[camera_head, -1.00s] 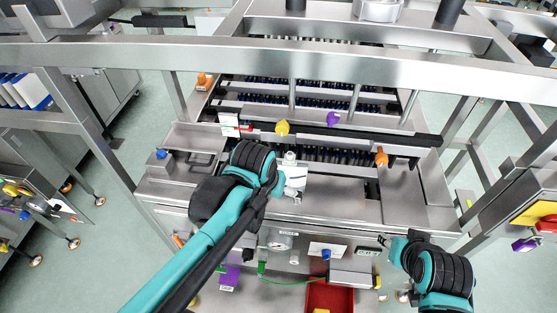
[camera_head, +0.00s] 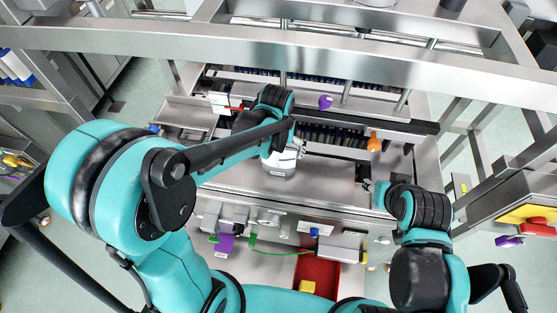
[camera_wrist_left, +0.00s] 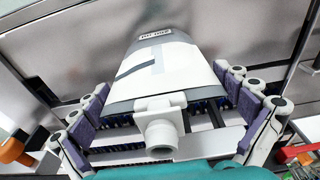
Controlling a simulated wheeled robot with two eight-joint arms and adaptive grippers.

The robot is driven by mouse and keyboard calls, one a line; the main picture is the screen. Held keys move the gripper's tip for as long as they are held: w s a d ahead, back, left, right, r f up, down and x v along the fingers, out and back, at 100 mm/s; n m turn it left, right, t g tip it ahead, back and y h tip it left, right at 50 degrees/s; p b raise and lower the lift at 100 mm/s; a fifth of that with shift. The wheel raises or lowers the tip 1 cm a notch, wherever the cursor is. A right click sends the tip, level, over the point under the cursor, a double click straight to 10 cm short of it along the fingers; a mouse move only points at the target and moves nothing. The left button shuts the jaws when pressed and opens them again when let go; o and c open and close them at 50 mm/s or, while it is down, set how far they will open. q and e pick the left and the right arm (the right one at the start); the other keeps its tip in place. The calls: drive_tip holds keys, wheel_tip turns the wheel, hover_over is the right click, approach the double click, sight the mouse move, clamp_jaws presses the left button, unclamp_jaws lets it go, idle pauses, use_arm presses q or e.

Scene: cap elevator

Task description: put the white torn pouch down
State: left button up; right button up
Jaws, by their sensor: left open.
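The white torn pouch (camera_head: 282,162) is at the front steel ledge of the machine, below my left wrist. In the left wrist view the pouch (camera_wrist_left: 160,62) shows a grey band, a small printed label at its far end and a white spout facing the camera. My left gripper (camera_wrist_left: 162,88) is open, with purple-padded fingers on both sides of the pouch and visible gaps between. Whether the pouch's underside rests fully on the steel cannot be told. My right gripper (camera_head: 367,184) is at the ledge's right end; its fingers are too small to read.
The steel ledge (camera_head: 330,182) right of the pouch is clear. Behind it are dark rows of caps, a purple knob (camera_head: 325,102) and an orange knob (camera_head: 374,141). In front are a red tray (camera_head: 318,272) and a grey box (camera_head: 341,246). A steel beam crosses above.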

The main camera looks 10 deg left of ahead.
use_arm(q)
drive_tip(key=shift+f, duration=0.55)
drive_tip(key=c, duration=0.6)
drive_tip(key=shift+r, duration=0.1)
